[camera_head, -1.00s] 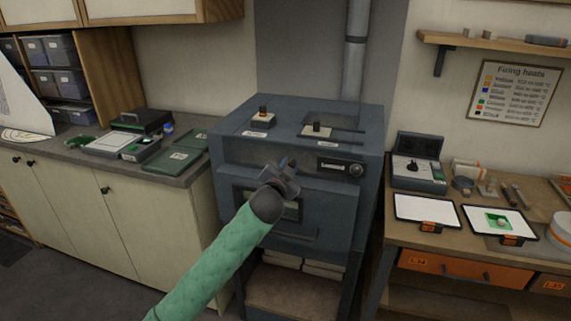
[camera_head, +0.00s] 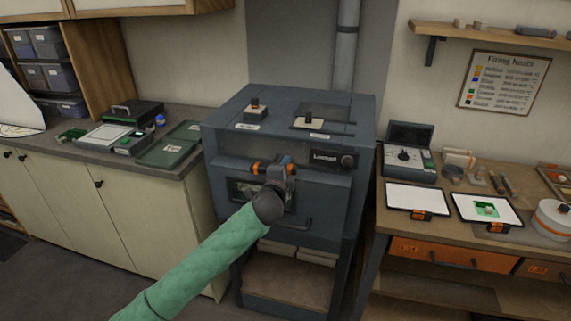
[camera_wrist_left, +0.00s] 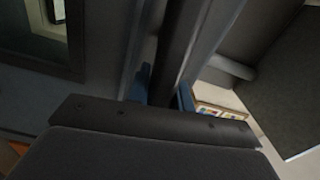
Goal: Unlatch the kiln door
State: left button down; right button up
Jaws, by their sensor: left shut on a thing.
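The grey kiln (camera_head: 350,210) stands in the middle of the head view, with its front door closed. The door has a small window (camera_head: 240,188) and a bar handle (camera_head: 296,224) low on it. A dark label panel (camera_head: 326,157) is on the front, above right. My left gripper (camera_head: 281,163) is at the upper door front, shut on the latch handle, which it mostly hides. In the left wrist view a dark upright bar (camera_wrist_left: 178,50) runs between the blue fingertips (camera_wrist_left: 163,92). The door window (camera_wrist_left: 35,35) also shows there. My right gripper is not in view.
A counter (camera_head: 60,143) with trays and boxes is at left. A workbench (camera_head: 400,228) with white tablets (camera_head: 417,198) and a grey instrument (camera_head: 407,158) is at right.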

pick_arm(q)
jog(key=shift+f+m, duration=0.2)
jog(key=shift+m, duration=0.3)
jog(key=shift+f, duration=0.1)
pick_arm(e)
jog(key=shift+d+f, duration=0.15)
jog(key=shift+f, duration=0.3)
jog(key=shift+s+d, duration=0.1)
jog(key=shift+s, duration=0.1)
pick_arm(q)
jog(key=c, duration=1.2)
grip_release()
jog(key=shift+c, duration=0.2)
jog(key=shift+s+a+f, duration=0.1)
jog(key=shift+s, duration=0.3)
jog(key=b+v, duration=0.2)
jog(key=v, duration=0.5)
jog(key=shift+b, duration=0.3)
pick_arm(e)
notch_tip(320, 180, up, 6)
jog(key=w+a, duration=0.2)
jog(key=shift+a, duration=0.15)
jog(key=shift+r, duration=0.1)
